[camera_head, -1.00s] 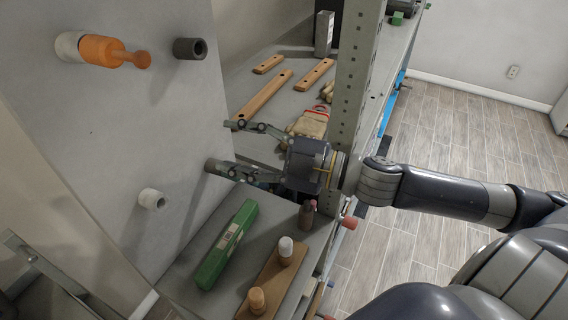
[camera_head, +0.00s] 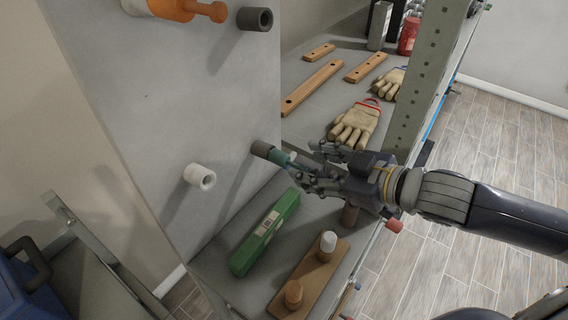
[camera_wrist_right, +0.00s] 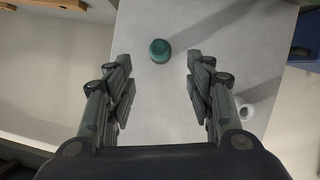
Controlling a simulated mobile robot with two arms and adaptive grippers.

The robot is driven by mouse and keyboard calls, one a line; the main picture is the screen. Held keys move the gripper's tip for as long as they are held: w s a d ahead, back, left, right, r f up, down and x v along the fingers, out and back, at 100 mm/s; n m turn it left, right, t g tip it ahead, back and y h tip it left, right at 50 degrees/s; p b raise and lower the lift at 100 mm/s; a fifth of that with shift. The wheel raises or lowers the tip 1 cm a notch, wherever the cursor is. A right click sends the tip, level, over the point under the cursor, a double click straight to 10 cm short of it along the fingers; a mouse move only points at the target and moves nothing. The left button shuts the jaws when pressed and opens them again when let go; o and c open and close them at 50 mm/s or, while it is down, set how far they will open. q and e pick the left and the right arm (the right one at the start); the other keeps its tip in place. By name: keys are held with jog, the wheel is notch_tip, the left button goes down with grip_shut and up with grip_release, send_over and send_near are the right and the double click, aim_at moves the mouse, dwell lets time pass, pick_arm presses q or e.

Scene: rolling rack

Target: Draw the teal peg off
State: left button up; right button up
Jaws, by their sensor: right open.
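The teal peg (camera_head: 280,158) sits in a dark grey socket (camera_head: 261,149) on the upright grey panel, its outer end pointing toward my right gripper. My right gripper (camera_head: 308,164) is open and empty, its fingers just off the peg's outer end. In the right wrist view, the teal peg (camera_wrist_right: 160,50) shows end-on, ahead of and roughly midway between the open fingers (camera_wrist_right: 160,85). The fingers look apart from it. The socket is hidden behind the peg there. My left gripper is not in view.
Below lie a green box (camera_head: 265,232) and a wooden block with pegs (camera_head: 310,280). Gloves (camera_head: 354,126) and a perforated rack post (camera_head: 428,80) are near my arm.

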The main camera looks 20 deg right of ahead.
aim_at(287, 159)
jog(key=p+x, duration=0.1)
jog(key=x, duration=0.6)
jog(key=shift+r, duration=0.15)
jog(key=shift+p+x, duration=0.3)
jog(key=shift+x, duration=0.55)
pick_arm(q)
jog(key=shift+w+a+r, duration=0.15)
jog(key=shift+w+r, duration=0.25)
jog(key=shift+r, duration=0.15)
pick_arm(e)
jog(key=shift+s, duration=0.15)
grip_shut()
